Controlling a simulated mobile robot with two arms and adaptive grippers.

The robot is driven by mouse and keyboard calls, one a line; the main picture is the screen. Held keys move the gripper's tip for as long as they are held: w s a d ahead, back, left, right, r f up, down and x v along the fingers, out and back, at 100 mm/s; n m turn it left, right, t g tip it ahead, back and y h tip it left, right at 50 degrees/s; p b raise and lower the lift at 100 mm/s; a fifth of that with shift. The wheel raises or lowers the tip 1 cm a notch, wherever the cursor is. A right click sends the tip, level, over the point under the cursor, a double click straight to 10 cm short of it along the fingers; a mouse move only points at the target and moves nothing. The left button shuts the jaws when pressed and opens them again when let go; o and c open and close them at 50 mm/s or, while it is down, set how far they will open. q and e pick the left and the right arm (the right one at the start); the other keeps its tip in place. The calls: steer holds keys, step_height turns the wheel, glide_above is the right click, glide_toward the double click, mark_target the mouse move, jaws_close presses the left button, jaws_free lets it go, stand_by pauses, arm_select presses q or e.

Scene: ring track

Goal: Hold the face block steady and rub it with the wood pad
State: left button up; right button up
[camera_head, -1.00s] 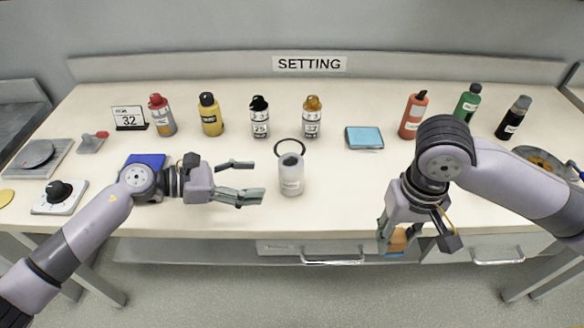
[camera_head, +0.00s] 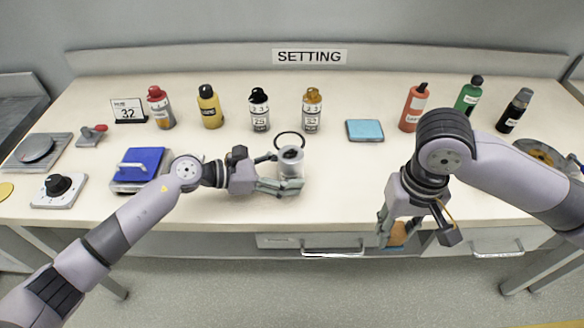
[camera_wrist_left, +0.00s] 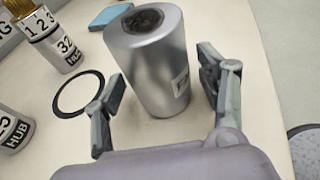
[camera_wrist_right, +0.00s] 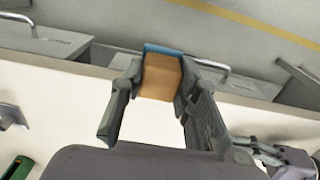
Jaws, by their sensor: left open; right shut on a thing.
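The face block, a grey metal cylinder with a dark hole in its top and a small label, stands upright on the table and shows in the head view (camera_head: 290,164) and the left wrist view (camera_wrist_left: 150,65). My left gripper (camera_head: 279,173) is open, with its fingers on either side of the cylinder; in the left wrist view (camera_wrist_left: 165,100) gaps show between it and the fingers. My right gripper (camera_head: 415,236) is shut on the wood pad, a tan block with a blue face, seen in the right wrist view (camera_wrist_right: 160,77). It holds the pad at the table's front edge.
A black ring (camera_head: 289,138) lies just behind the cylinder. Several bottles, such as the black-capped one (camera_head: 259,110), stand along the back. A light blue pad (camera_head: 365,131) lies right of centre. A blue-topped device (camera_head: 140,168) and a dial box (camera_head: 58,190) are at left.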

arm_select(q)
steer(key=c, duration=0.8)
